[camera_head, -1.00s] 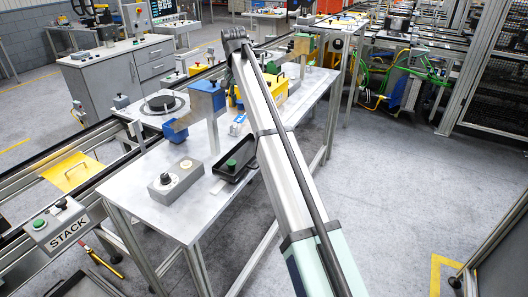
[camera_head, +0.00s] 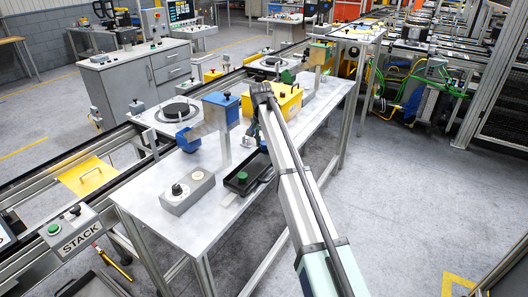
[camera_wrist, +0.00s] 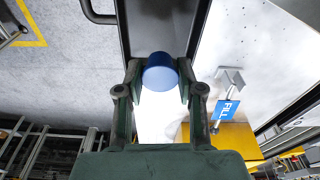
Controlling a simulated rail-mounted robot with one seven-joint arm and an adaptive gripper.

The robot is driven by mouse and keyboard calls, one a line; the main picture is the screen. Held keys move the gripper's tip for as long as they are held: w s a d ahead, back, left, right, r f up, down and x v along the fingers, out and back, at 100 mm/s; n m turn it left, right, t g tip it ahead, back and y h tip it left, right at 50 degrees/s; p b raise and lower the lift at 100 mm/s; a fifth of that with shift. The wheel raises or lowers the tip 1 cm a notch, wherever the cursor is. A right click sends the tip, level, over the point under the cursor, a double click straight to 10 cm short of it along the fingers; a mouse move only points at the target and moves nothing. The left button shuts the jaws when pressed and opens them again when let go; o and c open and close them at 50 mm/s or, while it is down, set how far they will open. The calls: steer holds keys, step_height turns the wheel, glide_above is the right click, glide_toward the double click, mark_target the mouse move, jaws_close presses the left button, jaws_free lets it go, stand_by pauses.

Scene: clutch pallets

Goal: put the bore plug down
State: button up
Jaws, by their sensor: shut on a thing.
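The bore plug (camera_wrist: 160,72) is a blue, rounded piece in the wrist view. My gripper (camera_wrist: 158,82) is shut on it, with one dark finger on each side. A black tray (camera_wrist: 125,32) lies beyond the plug in that view; the gap below the plug cannot be judged. In the head view the tray (camera_head: 235,191) sits on the bench near its front edge, with a green round piece (camera_head: 242,177) in it.
A grey button box (camera_head: 187,192) stands left of the tray on the bench (camera_head: 205,235). A blue-headed stand (camera_head: 221,108) and a yellow bin (camera_head: 285,101) stand farther back. In the wrist view a blue FILL sign (camera_wrist: 228,110) is at the right.

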mark_target(264, 149)
steer(key=shift+f+p, duration=0.6)
steer(key=shift+f, duration=2.25)
steer(key=o, duration=1)
steer(key=shift+f, duration=0.1)
steer(key=shift+c, duration=0.2)
steer(key=r+b, duration=0.1)
steer(key=r, duration=0.3)
steer(key=s+r+b, duration=0.1)
steer(key=r, duration=0.7)
steer(key=shift+s+a+r+b, duration=0.15)
steer(key=shift+a+b, duration=0.1)
steer(key=shift+b, duration=0.15)
